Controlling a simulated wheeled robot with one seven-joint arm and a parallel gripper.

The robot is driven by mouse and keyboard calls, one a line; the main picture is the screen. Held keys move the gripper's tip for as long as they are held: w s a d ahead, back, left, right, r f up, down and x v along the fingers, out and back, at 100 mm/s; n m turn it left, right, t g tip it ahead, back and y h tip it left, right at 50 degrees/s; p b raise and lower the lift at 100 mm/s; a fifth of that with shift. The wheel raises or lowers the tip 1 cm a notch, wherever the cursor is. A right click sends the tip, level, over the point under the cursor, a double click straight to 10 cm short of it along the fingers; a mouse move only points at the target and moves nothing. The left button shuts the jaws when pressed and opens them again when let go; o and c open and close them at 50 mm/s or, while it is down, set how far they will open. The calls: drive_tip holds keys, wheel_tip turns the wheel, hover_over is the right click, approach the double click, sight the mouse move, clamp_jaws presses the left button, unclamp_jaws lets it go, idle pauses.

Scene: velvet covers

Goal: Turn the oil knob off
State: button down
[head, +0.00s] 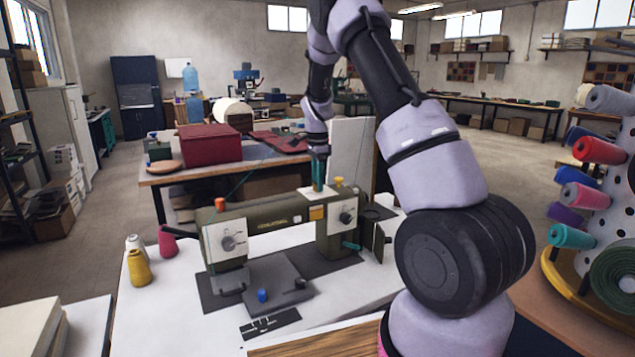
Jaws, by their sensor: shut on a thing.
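The olive-green sewing machine (284,229) stands on a white tabletop in the middle of the head view.
An orange spool (220,204) and a yellow spool (339,181) stand on the machine, either side of my gripper. Several thread cones (138,268) stand at the table's left. A blue knob (262,295) is on the machine's bed. Fabric rolls (598,150) fill a rack at right.

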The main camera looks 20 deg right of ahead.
drive_tip(key=shift+r+m, duration=0.1)
drive_tip(key=shift+m, duration=0.2)
idle(0.4)
drive_tip(key=shift+c, duration=2.4)
unclamp_jaws()
wheel_tip(320, 180, up, 11)
